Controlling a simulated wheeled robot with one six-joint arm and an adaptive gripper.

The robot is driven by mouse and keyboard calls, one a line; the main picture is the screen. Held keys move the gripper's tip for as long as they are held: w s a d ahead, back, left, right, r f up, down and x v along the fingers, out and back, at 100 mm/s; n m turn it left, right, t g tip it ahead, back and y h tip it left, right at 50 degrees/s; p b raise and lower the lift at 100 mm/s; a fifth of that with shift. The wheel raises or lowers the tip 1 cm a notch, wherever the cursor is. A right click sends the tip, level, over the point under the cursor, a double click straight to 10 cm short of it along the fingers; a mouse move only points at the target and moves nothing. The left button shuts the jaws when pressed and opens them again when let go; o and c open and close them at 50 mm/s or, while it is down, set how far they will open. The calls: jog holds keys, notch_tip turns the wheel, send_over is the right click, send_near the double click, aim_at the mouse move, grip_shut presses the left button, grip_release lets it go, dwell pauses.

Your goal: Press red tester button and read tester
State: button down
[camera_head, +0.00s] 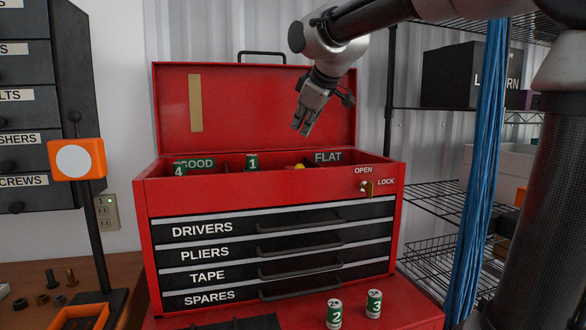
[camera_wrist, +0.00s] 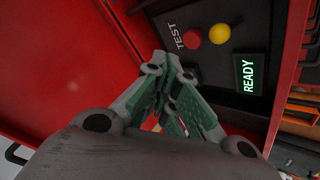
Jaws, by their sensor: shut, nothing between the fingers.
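The red tester button (camera_wrist: 192,38) sits beside the word TEST on a dark tester panel (camera_wrist: 212,68) in the wrist view. A yellow dome (camera_wrist: 220,34) is next to it, and the yellow also shows in the head view (camera_head: 299,167). The tester display (camera_wrist: 248,74) is lit green and reads READY. My gripper (camera_head: 303,130) is shut and empty, pointing down above the open top of the red toolbox (camera_head: 270,188). In the wrist view my fingertips (camera_wrist: 168,65) appear just below the button; I cannot tell the gap. The button is hidden in the head view.
Batteries 4 (camera_head: 179,168) and 1 (camera_head: 252,162) stand in the top tray near GOOD; FLAT is at right. Batteries 2 (camera_head: 334,314) and 3 (camera_head: 374,303) stand in front. The raised lid (camera_head: 240,110) is behind my gripper. Blue cables (camera_head: 482,170) hang right.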

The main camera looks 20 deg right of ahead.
aim_at(287, 167)
jog(key=shift+n+t+y, duration=0.3)
jog(key=shift+n, duration=0.5)
jog(key=w+a, duration=0.1)
jog(key=w+a+r, duration=0.1)
jog(key=w+a, duration=0.1)
jog(key=shift+w+a+r, duration=0.15)
jog(key=shift+w+r, duration=0.15)
jog(key=shift+r, duration=0.05)
jog(key=shift+f, duration=4.45)
jog(key=shift+f, duration=0.4)
jog(key=shift+f, duration=0.85)
jog(key=shift+r, duration=1.3)
